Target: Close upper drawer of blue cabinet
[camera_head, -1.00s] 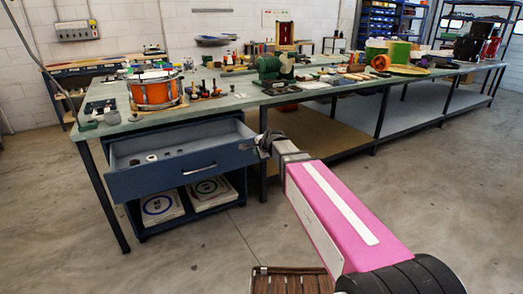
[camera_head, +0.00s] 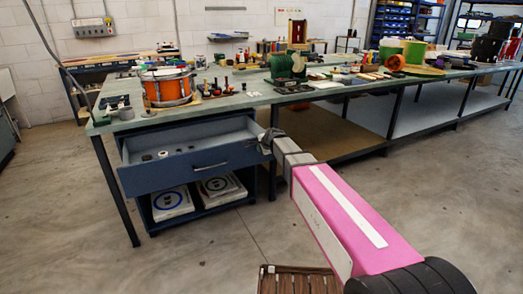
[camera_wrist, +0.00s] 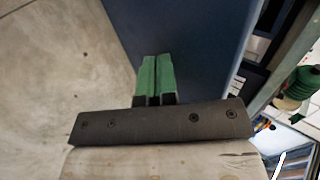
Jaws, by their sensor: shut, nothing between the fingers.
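The blue cabinet (camera_head: 146,215) stands under the near left end of the workbench. My gripper (camera_head: 268,139) is at the right end of the drawer front in the head view, partly hidden by my wrist. In the wrist view my gripper's green fingers (camera_wrist: 156,76) are together and empty, pointing at a dark blue panel (camera_wrist: 190,45). I cannot tell whether they touch it.
The workbench (camera_head: 230,103) holds an orange drum (camera_head: 168,88) and many tools above the drawer. The open lower shelf holds two white boxes (camera_head: 172,203). A wooden slatted thing (camera_head: 295,280) lies on the floor in front.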

